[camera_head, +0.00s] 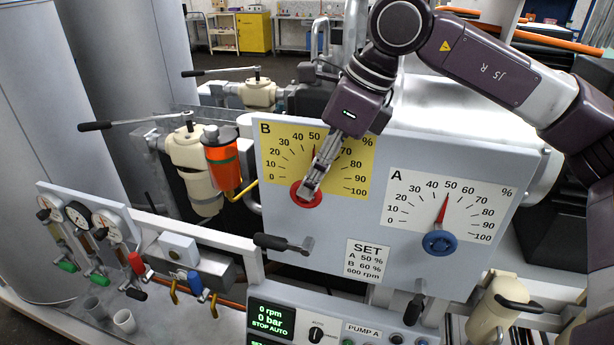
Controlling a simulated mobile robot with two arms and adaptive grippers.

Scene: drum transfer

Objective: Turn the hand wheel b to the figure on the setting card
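Hand wheel b (298,199) is the red wheel below the yellow B scale (275,165) on the grey panel. A thin part of the red pointer shows near the 50 mark; my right gripper hides much of it and the 60 figure. My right gripper (309,188) reaches down from the upper right with its fingertips at the middle of the red wheel. The fingers look close together, but I cannot tell whether they grip it. The setting card (368,261) reads A 50 %, B 60 %, 600 rpm. My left gripper is out of view.
The A scale (405,205) with blue wheel (439,243) is on the right; its red pointer is near 50. A black-handled lever (283,243) sticks out below the red wheel. A display (272,317) reads 0 rpm, 0 bar. An orange cylinder (221,152) stands left of the panel.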

